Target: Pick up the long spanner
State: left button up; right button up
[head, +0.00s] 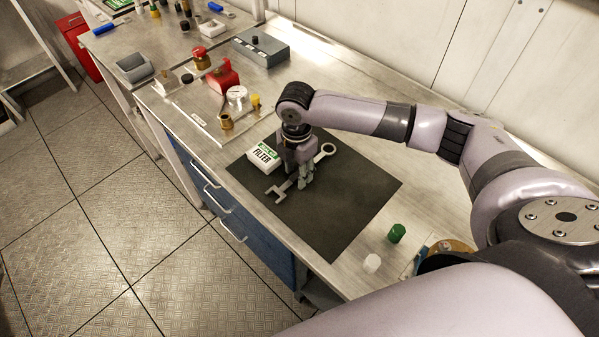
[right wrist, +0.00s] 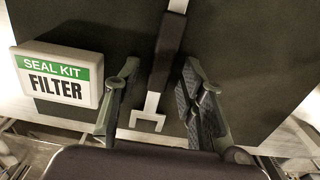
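My left gripper is not in view.
A white and green filter box (head: 263,158) sits on the mat close left of the gripper; it also shows in the right wrist view (right wrist: 58,76). A green cap (head: 396,233) and a white cap (head: 371,263) stand near the mat's right edge. Valve parts (head: 222,76) stand behind.

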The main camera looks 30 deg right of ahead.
grip_shut()
jog(key=shift+r, duration=0.1)
dwell(0.5)
